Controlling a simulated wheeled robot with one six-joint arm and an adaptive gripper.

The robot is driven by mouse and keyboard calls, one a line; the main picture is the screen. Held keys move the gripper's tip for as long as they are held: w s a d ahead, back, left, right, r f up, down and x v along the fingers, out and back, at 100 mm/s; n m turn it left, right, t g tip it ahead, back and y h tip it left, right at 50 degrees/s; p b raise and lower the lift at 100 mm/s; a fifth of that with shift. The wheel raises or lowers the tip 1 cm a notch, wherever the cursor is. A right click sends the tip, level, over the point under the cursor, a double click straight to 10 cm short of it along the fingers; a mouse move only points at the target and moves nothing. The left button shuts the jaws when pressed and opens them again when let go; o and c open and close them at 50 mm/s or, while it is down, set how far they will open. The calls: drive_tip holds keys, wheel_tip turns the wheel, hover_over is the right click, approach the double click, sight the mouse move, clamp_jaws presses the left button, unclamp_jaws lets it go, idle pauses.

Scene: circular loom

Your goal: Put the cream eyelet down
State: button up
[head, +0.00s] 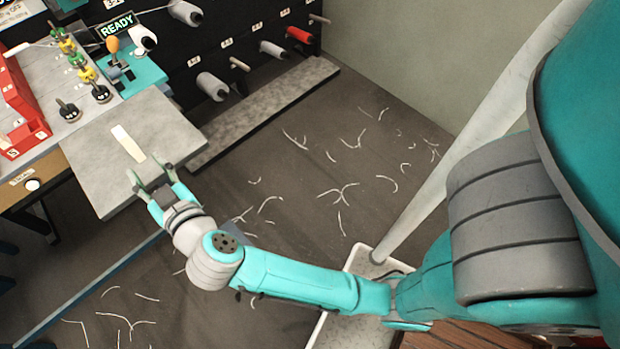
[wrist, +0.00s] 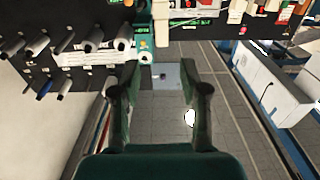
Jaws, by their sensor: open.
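My gripper (head: 152,174) is open in the head view, at the near edge of a grey plate (head: 165,128). Its two fingers stand apart, and I make out nothing held between them. In the wrist view the open gripper (wrist: 160,80) shows with dark green fingers at either side. A small white spot (wrist: 190,117) shows by the right finger there; I cannot tell what it is. I cannot clearly make out the cream eyelet. A flat cream strip (head: 128,143) lies on the plate just beyond the fingertips; I cannot tell whether it is a marking.
A teal fixture with an orange knob (head: 113,45) is behind. Spools (head: 212,86) stick out from the black panel. Thread scraps litter the open floor on the right.

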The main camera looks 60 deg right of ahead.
drive_tip(key=s+d+f+t+h, duration=0.1)
drive_tip(key=s+d, duration=0.3)
drive_tip(key=s, duration=0.4)
drive_tip(key=s+d+f+t+h, duration=0.15)
drive_tip(key=s+d, duration=0.25)
drive_tip(key=s, duration=0.5)
drive_tip(key=s+a+f+n+g+y, duration=0.2)
drive_tip(key=s+f+y, duration=0.2)
drive_tip(key=s, duration=0.6)
drive_tip(key=s+a+f+n+g+y, duration=0.1)
drive_tip(key=s+f+y, duration=0.3)
drive_tip(key=s, duration=0.7)
drive_tip(key=shift+a+n+g, duration=0.4)
drive_tip(key=shift+a+g, duration=0.25)
drive_tip(key=shift+g, duration=0.1)
drive_tip(key=shift+o, duration=0.6)
drive_tip(key=shift+s+f, duration=0.2)
drive_tip(key=shift+s, duration=0.2)
